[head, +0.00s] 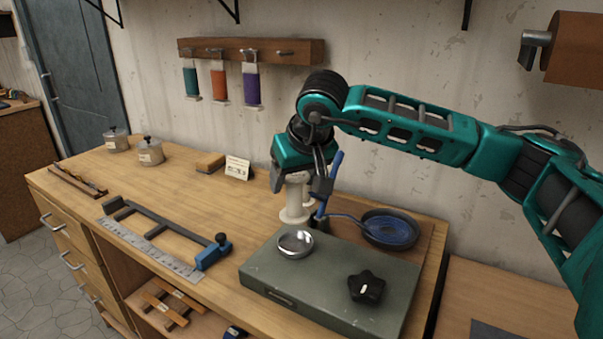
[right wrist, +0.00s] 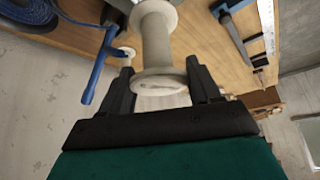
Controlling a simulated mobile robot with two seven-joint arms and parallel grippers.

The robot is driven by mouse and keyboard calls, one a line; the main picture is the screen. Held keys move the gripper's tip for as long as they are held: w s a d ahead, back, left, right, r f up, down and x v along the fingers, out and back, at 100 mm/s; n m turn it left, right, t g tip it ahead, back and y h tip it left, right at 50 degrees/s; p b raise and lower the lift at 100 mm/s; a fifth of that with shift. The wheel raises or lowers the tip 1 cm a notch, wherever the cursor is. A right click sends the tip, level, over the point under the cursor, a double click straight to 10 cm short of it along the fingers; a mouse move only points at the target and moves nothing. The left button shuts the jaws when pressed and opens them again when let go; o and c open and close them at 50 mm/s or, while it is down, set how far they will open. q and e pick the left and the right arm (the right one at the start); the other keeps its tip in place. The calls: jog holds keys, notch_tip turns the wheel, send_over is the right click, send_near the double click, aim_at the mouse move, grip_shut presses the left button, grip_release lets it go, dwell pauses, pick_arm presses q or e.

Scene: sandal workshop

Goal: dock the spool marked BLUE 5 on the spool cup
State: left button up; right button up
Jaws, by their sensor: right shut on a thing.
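A cream spool (head: 294,207) is between the fingers of my right gripper (head: 299,184). It hangs roughly upright, behind the shiny metal cup (head: 295,242) on the green box (head: 330,285), which looks like the spool cup. The cup looks empty. In the right wrist view, my right gripper (right wrist: 160,85) has its fingers on both sides of the spool's near flange (right wrist: 158,82), and the spool's core (right wrist: 157,40) shows beyond it. No BLUE 5 marking is readable. Whether the spool touches the bench cannot be told. My left gripper is not in view.
A dark dish with coiled blue strap (head: 390,229) sits right of the spool; a blue upright tool (head: 331,182) is close beside the gripper. A black knob (head: 366,287) is on the green box. A blue-ended bar frame (head: 165,237) and a ruler (head: 150,250) lie left.

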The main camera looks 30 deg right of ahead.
aim_at(297, 205)
jog(key=shift+s+a, duration=0.1)
jog(key=shift+s, duration=0.2)
jog(key=shift+f, duration=0.15)
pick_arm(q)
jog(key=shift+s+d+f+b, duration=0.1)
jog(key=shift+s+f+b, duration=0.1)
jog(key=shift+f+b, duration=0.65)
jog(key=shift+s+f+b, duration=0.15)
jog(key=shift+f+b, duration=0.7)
pick_arm(e)
jog(key=shift+f, duration=2.8)
pick_arm(q)
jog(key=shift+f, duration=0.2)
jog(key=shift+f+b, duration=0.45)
jog(key=shift+b, duration=0.2)
pick_arm(e)
jog(key=shift+f, duration=0.5)
jog(key=o, duration=0.8)
jog(key=shift+c, duration=0.2)
